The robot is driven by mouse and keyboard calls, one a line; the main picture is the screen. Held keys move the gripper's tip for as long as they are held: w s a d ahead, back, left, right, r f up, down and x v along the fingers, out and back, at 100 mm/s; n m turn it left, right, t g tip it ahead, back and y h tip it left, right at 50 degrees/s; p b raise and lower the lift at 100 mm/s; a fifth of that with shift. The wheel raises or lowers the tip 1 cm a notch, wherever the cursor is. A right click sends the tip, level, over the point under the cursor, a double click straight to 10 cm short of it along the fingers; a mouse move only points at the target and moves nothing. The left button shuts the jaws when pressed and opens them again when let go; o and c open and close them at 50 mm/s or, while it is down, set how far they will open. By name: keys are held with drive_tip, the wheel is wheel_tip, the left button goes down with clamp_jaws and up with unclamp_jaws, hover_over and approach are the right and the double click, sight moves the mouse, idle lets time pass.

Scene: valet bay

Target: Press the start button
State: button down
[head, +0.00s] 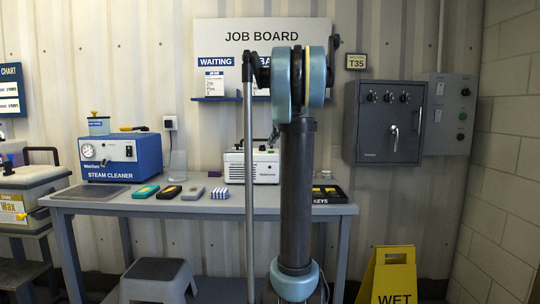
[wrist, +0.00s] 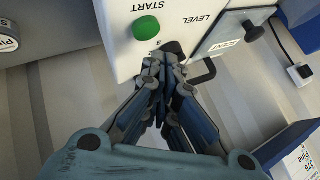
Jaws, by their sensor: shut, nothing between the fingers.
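The start button is a green round button (wrist: 146,27) on the white face of a machine, beside the word START, which reads upside down in the wrist view. The white machine (head: 263,170) stands on the table in the head view, partly hidden behind my arm. My gripper (wrist: 161,62) is shut and empty. Its fingertips appear just below the button in the wrist view, close to the machine's face and not over the button. I cannot tell whether they touch the face. In the head view my arm hides the gripper.
A black knob (wrist: 254,31) and a dark handle (wrist: 203,74) are near the fingers. The table (head: 225,205) also holds a blue steam cleaner (head: 119,158), several small items and a black key tray (head: 336,196). The job board (head: 218,35) hangs behind.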

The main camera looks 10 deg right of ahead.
drive_tip(key=shift+f, duration=0.55)
drive_tip(key=shift+s+f, duration=0.1)
drive_tip(key=shift+f, duration=0.7)
idle(1.9)
drive_tip(key=shift+r, duration=0.85)
drive_tip(key=shift+r, duration=2.55)
